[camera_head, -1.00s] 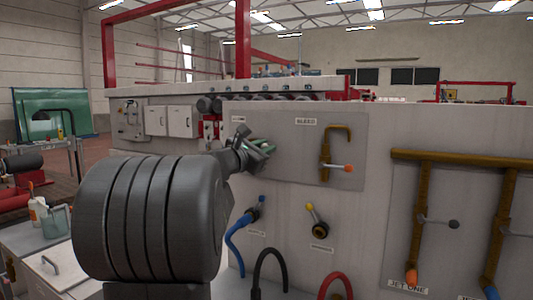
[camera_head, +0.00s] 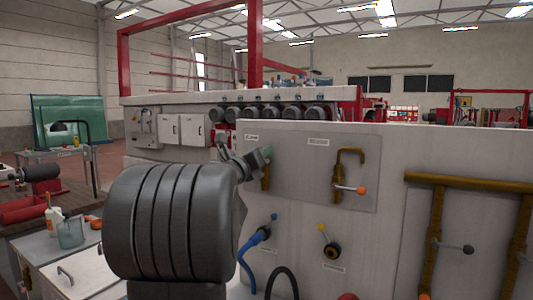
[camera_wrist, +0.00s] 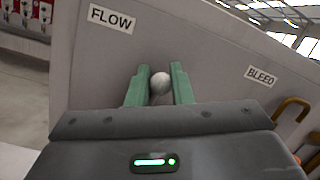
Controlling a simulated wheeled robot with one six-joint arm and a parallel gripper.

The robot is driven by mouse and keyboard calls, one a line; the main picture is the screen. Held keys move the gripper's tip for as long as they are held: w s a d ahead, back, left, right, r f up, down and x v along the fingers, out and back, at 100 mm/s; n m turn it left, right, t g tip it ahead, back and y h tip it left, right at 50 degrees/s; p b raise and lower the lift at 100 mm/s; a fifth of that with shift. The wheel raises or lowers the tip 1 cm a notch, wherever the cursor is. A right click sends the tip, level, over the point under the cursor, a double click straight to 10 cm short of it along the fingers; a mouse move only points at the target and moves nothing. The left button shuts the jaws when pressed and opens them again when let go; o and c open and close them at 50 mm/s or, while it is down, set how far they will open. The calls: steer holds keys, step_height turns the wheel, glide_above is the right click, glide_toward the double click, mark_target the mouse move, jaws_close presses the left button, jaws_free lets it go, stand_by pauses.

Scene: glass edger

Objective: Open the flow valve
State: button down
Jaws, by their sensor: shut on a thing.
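The flow valve shows as a short brass pipe (camera_head: 266,178) on the grey panel under the FLOW label, partly hidden by my arm in the head view. Its pale round knob (camera_wrist: 161,83) sits between the green fingers in the wrist view, below the FLOW label (camera_wrist: 111,18). My gripper (camera_head: 263,155) is at the upper part of this pipe. It also shows in the wrist view (camera_wrist: 159,88), with its fingers shut on the knob. The lever behind the knob is hidden.
To the right is the bleed valve (camera_head: 349,170) with an orange-tipped lever. Below are a blue hose (camera_head: 247,263) and a yellow-tipped valve (camera_head: 330,247). Brown pipes (camera_head: 455,183) stand out at the right. A bench with bottles (camera_head: 70,232) is at the left.

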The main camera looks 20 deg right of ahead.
steer(key=shift+w+a+f+n+t+p, duration=0.1)
steer(key=shift+w+a+n+t+p, duration=0.1)
steer(key=shift+n, duration=0.4)
steer(key=shift+w+a+f+n+t+p, duration=0.1)
steer(key=shift+w+a+n, duration=0.1)
steer(key=shift+n, duration=0.4)
steer(key=c, duration=1.3)
jaws_free()
steer(key=shift+r, duration=0.1)
steer(key=shift+s+a, duration=0.1)
steer(key=b+v, duration=0.2)
steer(key=v, duration=1.1)
steer(key=shift+s+a+r, duration=0.1)
steer(key=shift+s+a, duration=0.1)
steer(key=shift+s, duration=0.05)
steer(key=shift+d, duration=0.1)
